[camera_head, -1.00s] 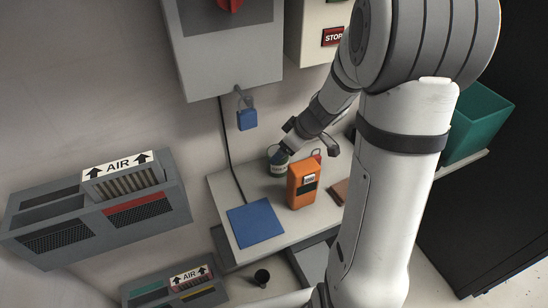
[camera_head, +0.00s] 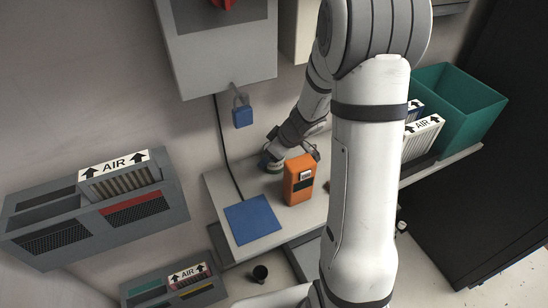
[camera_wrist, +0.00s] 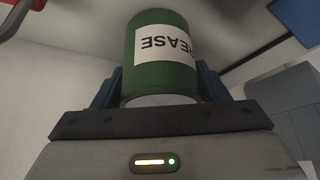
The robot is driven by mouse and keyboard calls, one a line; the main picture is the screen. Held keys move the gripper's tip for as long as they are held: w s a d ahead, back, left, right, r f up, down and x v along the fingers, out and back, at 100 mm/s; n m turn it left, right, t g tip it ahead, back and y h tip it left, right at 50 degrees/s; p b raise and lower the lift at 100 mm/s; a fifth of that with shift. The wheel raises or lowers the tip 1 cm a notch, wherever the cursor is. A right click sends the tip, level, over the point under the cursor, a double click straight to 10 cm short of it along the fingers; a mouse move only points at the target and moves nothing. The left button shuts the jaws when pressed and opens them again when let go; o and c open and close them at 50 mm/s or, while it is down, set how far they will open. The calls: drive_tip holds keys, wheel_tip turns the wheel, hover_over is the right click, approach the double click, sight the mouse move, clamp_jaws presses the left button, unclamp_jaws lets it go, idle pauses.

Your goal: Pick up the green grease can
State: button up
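The green grease can (camera_wrist: 160,70), with a white label reading GREASE, fills the middle of the wrist view. The fingers of my gripper (camera_wrist: 160,88) lie against its left and right sides, shut on it with no clear gap. In the head view the can (camera_head: 269,165) shows only partly at the back of the grey shelf (camera_head: 222,190), below my gripper (camera_head: 275,157), which covers much of it. I cannot tell whether its base touches the shelf.
An orange device (camera_head: 298,182) stands close to the right of the can. A blue mat (camera_head: 252,219) lies in front. A blue padlock (camera_head: 242,114) hangs under a grey wall box (camera_head: 222,60). A teal bin (camera_head: 455,110) stands at the right.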

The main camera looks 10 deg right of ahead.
drive_tip(key=c, duration=0.9)
drive_tip(key=shift+o, duration=0.2)
drive_tip(key=shift+r, duration=0.1)
